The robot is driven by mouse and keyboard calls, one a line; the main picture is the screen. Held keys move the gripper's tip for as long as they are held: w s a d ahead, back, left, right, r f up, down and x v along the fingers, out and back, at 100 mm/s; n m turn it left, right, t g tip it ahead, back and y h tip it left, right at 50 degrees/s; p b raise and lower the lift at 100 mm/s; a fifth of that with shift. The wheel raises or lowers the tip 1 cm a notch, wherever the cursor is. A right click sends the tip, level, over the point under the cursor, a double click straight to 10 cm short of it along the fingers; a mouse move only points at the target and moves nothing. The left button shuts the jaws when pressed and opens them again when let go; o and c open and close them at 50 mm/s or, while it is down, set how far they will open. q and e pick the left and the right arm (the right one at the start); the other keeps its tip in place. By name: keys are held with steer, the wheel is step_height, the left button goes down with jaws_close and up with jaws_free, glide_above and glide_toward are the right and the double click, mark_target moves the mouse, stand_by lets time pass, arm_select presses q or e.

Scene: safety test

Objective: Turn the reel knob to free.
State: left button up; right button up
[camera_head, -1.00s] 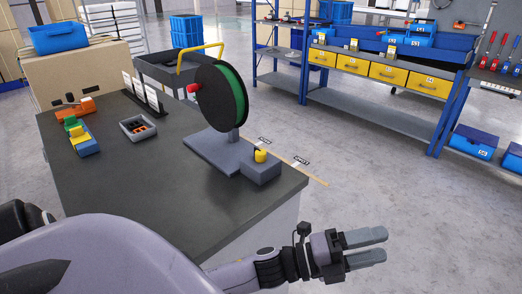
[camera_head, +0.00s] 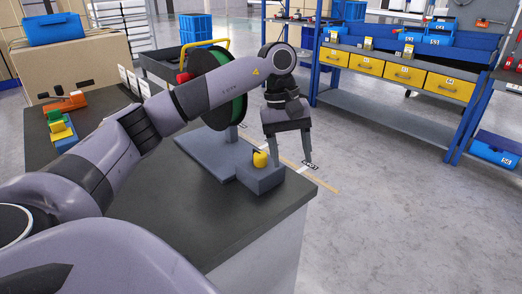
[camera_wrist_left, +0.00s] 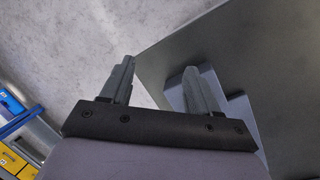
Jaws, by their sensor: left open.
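The yellow reel knob (camera_head: 260,158) sits on top of a grey-blue box (camera_head: 262,178) at the bench's right edge. The black reel with green inside (camera_head: 238,110) stands on the base plate beside it, partly hidden by my left arm. My left gripper (camera_head: 290,158) points down, open and empty, just right of the knob; one finger appears close to the knob, but contact cannot be told. In the left wrist view my open fingers (camera_wrist_left: 158,68) show, with the grey-blue box (camera_wrist_left: 240,112) behind the right finger; the knob is not visible there. My right gripper is not in view.
The dark bench top (camera_head: 215,222) is clear in front of the box. Orange, green and yellow holders (camera_head: 60,118) stand at its left. A blue shelf with yellow drawers (camera_head: 410,75) stands across open floor (camera_head: 400,200).

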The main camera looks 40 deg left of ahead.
mark_target(260, 153)
arm_select(q)
steer(key=a+r+y, duration=0.1)
steer(key=a, duration=0.1)
steer(key=a+r, duration=0.1)
steer(key=a, duration=0.2)
steer(key=a+r+y, duration=0.1)
steer(key=a, duration=0.2)
steer(key=shift+s+a+r+m+y, duration=0.1)
steer(key=shift+r+m+y, duration=0.2)
steer(key=shift+a+f+b, duration=0.1)
steer(key=shift+a+b, duration=0.15)
steer(key=shift+b, duration=0.05)
step_height(260, 153, down, 7)
steer(key=shift+s+r+b, duration=0.1)
steer(key=shift+r+b, duration=0.1)
steer(key=shift+b, duration=0.15)
steer(key=shift+c, duration=0.3)
steer(key=c, duration=1)
